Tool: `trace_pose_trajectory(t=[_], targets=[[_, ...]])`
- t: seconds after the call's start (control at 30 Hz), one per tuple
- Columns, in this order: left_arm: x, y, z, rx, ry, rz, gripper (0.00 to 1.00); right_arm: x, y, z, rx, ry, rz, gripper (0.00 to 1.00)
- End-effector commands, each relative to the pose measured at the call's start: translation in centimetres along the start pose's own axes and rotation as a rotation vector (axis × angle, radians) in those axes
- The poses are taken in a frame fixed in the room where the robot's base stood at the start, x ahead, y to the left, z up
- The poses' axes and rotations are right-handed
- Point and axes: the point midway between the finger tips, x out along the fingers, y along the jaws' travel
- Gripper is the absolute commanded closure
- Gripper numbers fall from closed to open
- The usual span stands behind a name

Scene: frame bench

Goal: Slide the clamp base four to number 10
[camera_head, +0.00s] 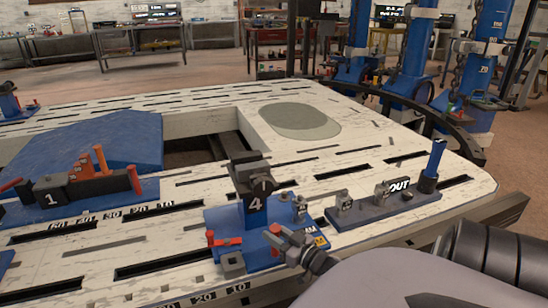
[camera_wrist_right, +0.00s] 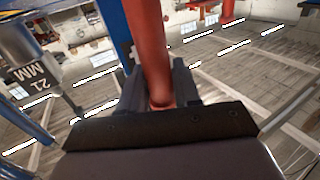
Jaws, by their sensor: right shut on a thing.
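Clamp base four (camera_head: 222,221) is a blue plate with a dark upright block marked 4 (camera_head: 255,204) and red levers. It sits on the white slotted bench. My right gripper (camera_head: 281,237) is at its front right side, shut on a red handle, which also stands between the fingers in the right wrist view (camera_wrist_right: 155,60). One number 10 (camera_head: 166,208) is on the scale left of the base; another 10 (camera_head: 239,287) is on the front scale, below the base in the picture. My left gripper is not in view.
Clamp base one (camera_head: 140,187) stands at the left on the same bench (camera_head: 110,262). A large opening (camera_head: 195,152) in the bench is behind. Slots run across the bench top.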

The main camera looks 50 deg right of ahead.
Motion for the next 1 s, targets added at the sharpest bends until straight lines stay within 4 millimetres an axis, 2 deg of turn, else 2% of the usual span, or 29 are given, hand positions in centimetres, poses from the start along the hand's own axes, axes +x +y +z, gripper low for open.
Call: trace_pose_trajectory(t=[0.03, 0.17, 0.2, 0.23, 0.67, 0.83, 1.0], targets=[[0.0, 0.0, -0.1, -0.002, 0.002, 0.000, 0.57, -0.1, 0.8, 0.0, -0.002, -0.005, 0.016, 1.00], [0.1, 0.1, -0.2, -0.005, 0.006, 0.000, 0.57, -0.1, 0.9, 0.0, -0.003, -0.006, 0.017, 1.00], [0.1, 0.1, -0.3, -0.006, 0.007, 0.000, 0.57, -0.1, 0.9, 0.0, -0.002, -0.006, 0.017, 0.58], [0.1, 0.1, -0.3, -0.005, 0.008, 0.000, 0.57, -0.1, 0.9, 0.0, -0.003, -0.006, 0.017, 0.50], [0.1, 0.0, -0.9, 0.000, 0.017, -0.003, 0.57, -0.4, 0.4, 0.0, -0.001, -0.004, 0.008, 0.50], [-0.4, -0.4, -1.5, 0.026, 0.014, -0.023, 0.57, -2.4, 0.4, -0.2, 0.000, -0.006, 0.009, 0.50], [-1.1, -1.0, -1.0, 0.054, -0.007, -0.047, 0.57, -5.0, 0.5, -0.2, -0.002, -0.006, 0.010, 0.50]])
